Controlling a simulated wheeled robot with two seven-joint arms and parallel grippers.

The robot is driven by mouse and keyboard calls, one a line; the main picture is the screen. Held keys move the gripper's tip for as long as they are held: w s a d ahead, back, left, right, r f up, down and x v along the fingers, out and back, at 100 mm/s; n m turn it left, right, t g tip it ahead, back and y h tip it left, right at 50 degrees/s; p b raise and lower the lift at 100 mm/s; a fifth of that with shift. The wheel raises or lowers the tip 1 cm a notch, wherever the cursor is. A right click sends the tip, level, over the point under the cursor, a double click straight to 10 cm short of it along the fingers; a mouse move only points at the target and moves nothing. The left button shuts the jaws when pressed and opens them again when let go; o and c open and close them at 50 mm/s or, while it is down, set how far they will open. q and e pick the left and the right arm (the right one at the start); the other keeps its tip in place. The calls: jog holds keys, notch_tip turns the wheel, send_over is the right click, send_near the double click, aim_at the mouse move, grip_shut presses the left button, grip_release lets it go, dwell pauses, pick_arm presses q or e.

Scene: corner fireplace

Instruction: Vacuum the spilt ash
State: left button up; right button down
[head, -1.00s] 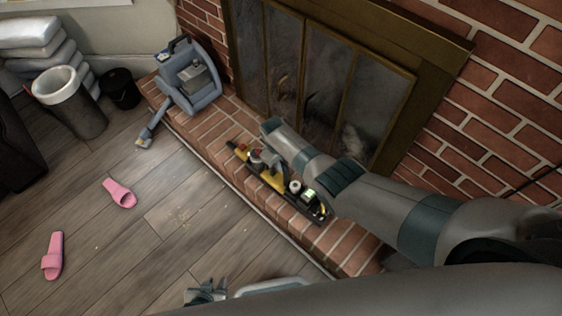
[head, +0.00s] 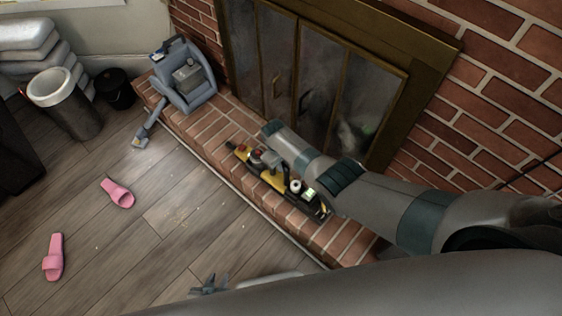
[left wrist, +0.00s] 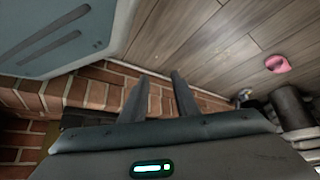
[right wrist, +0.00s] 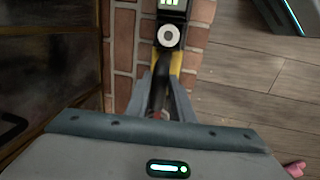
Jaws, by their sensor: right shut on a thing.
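A black and yellow handheld vacuum (head: 267,175) lies along the brick hearth, with a lit green display and a white round part. My right gripper (head: 274,160) is shut on its black handle, shown between the fingers in the right wrist view (right wrist: 160,92). The handle is partly covered by the fingers. A faint pale patch with small specks, apparently the spilt ash (head: 181,214), lies on the wood floor left of the hearth. My left gripper (head: 210,285) is low in the head view, away from the vacuum. Its fingers are apart and empty in the left wrist view (left wrist: 161,95).
A blue-grey machine (head: 183,90) stands at the hearth's far end, its nozzle (head: 143,136) on the floor. A bin (head: 68,103) and a black bucket (head: 116,90) stand nearby. Pink slippers (head: 117,193) lie on otherwise open floor. The glass-doored fireplace (head: 300,75) borders the hearth.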

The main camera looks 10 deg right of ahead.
pick_arm(q)
jog(key=shift+d+r, duration=0.1)
jog(key=shift+r, duration=0.05)
pick_arm(e)
jog(key=shift+s+d+r, duration=0.1)
jog(key=shift+d+r, duration=0.05)
jog(key=shift+s+d+p, duration=0.3)
jog(key=shift+s+p, duration=0.05)
jog(key=shift+p, duration=0.3)
jog(key=shift+s+d, duration=0.1)
jog(key=shift+s, duration=0.05)
jog(key=shift+s+d+p, duration=0.1)
jog(key=shift+s+p, duration=0.05)
jog(key=shift+p, duration=0.15)
pick_arm(q)
jog(key=s, duration=0.1)
jog(key=a, duration=0.1)
jog(key=s, duration=0.1)
jog(key=shift+s+a+f, duration=0.15)
jog(key=shift+s+f, duration=0.2)
pick_arm(e)
jog(key=shift+s, duration=0.1)
jog(key=shift+d, duration=0.1)
pick_arm(q)
jog(key=shift+s+d+f+g, duration=0.25)
jog(key=shift+s+d+g, duration=0.15)
jog(key=shift+s, duration=0.15)
pick_arm(e)
jog(key=shift+s+d, duration=0.1)
jog(key=shift+s, duration=0.05)
